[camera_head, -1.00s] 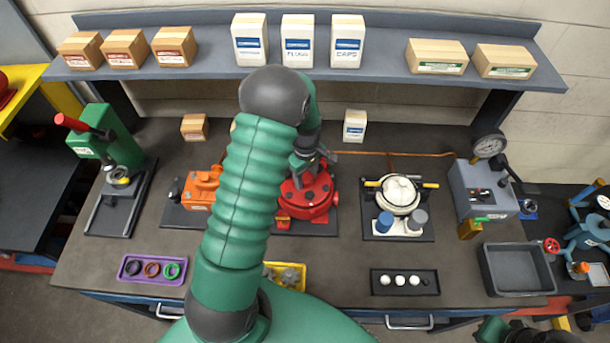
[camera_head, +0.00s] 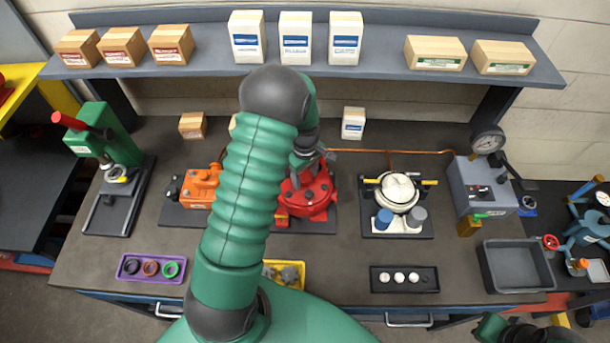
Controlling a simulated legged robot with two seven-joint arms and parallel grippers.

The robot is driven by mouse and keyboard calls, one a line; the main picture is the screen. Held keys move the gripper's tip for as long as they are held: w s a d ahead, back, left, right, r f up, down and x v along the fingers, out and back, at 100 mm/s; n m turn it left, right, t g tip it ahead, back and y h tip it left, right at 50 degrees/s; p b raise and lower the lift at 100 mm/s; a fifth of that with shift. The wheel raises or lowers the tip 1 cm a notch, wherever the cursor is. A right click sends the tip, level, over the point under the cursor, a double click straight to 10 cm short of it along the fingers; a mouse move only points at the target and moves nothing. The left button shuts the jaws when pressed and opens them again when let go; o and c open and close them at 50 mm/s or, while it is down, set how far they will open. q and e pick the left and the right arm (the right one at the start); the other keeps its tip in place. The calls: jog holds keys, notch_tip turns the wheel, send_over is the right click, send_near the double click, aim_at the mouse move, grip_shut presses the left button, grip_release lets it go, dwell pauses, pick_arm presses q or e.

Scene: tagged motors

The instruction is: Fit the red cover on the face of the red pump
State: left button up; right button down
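The red pump (camera_head: 318,199) sits on a dark base plate at the middle of the bench, partly hidden by my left arm. My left gripper (camera_head: 309,163) is over the top of the red pump, close to or touching it. Its fingers are small and dark, and I cannot tell whether they hold anything. I cannot make out a red cover as a separate piece from the pump. My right gripper is not clearly seen; only part of my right arm shows at the bottom right edge.
An orange motor (camera_head: 201,185) stands left of my arm. A white motor (camera_head: 398,193) stands to the right. A purple tray (camera_head: 126,269) with rings, a yellow tray (camera_head: 301,283), a black tray (camera_head: 404,290) and a grey bin (camera_head: 491,272) line the front. Boxes stand on the shelf (camera_head: 385,62).

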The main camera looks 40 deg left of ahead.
pick_arm(q)
jog(key=shift+o, duration=1.2)
jog(key=shift+s, duration=0.15)
jog(key=shift+d+f, duration=0.1)
notch_tip(320, 180, up, 3)
jog(key=shift+f+p, duration=0.1)
jog(key=shift+p, duration=1.05)
notch_tip(320, 180, up, 4)
jog(key=p, duration=0.2)
jog(key=shift+f+p, duration=0.25)
jog(key=shift+p, duration=0.15)
jog(key=shift+f, duration=0.1)
